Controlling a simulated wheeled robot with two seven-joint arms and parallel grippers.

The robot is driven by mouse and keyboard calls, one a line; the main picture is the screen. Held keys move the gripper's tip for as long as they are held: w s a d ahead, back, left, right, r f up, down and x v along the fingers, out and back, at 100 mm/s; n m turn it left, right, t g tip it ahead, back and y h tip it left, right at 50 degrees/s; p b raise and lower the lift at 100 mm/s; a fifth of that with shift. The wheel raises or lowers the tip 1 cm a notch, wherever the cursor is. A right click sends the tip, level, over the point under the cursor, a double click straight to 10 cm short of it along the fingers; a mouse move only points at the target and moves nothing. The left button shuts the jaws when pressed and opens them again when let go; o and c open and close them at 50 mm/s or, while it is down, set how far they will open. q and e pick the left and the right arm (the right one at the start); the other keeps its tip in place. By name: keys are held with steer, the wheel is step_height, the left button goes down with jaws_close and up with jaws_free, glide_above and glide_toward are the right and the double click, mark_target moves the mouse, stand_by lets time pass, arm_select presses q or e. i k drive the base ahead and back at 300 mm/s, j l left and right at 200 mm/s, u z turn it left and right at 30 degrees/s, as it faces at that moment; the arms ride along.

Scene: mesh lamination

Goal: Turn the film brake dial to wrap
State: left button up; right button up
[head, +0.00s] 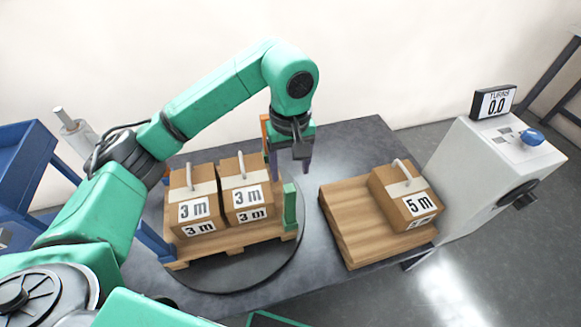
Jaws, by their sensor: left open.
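My left gripper (291,160) points down, open and with nothing seen between its fingers, above the far right side of the round turntable (285,268). A white machine box (470,165) at the right has a blue knob (532,137) on top and a black dial (517,194) on its side. I cannot tell which of these is the film brake dial, and no setting is readable. The gripper is well apart from both, to their left. My right gripper is not in view.
Two "3 m" boxes (246,197) stand on a wooden pallet (232,248) on the turntable. An orange post (265,135) and a green post (290,207) stand near the gripper. A "5 m" box (393,188) sits on another pallet (345,220).

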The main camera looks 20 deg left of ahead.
mark_target(533, 137)
steer(key=k+l, duration=0.2)
steer(key=k, duration=0.3)
steer(key=k+l, duration=0.15)
steer(key=k, duration=0.3)
